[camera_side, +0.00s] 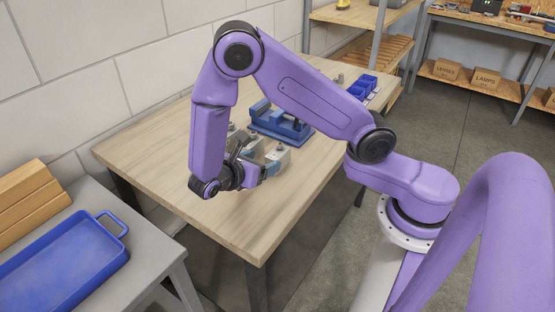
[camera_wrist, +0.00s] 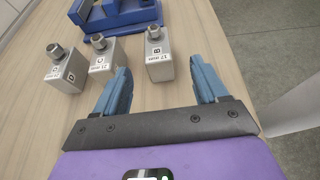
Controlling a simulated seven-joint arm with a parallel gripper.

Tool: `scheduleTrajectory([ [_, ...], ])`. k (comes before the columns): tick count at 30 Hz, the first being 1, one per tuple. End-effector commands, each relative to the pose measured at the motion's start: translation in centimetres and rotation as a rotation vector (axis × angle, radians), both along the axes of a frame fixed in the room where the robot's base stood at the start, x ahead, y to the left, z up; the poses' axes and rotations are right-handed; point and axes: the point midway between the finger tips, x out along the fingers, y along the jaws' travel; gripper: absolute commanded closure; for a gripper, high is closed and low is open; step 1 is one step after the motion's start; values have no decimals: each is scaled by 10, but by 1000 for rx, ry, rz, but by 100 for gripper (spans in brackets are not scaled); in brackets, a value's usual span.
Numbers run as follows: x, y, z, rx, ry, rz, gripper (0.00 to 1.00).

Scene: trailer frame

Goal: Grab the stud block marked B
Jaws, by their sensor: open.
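The stud block marked B (camera_wrist: 159,50) is a grey block with a round metal stud on top and a white label reading B and 17 mm. It stands upright on the wooden table. My gripper (camera_wrist: 160,69) is open, with blue fingers. In the wrist view block B appears between the fingertips, with a gap on each side and no visible contact. In the side view my gripper (camera_side: 258,172) is low over the table, close to the blocks (camera_side: 278,157); their labels are unreadable there and my arm hides part of the group.
Block C (camera_wrist: 104,62) and another stud block (camera_wrist: 66,72) stand left of B. A blue vise (camera_wrist: 117,14) is just behind B; it also shows in the side view (camera_side: 281,125). Blue bins (camera_side: 362,87) sit at the table's far end. The near tabletop (camera_side: 240,225) is clear.

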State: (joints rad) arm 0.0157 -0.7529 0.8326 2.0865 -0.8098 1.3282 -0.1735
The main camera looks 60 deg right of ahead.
Motion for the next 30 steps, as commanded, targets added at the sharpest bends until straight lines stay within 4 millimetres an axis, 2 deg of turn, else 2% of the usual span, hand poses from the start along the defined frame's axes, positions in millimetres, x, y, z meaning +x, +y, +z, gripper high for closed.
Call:
scheduleTrajectory([
  [3, 0, -17, -7, -2, 2, -1, 28],
  [11, 1, -33, -13, 0, 1, 0, 28],
  [21, 6, -72, -28, 0, 2, 0, 28],
  [30, 6, -76, -30, 1, 1, 1, 28],
])
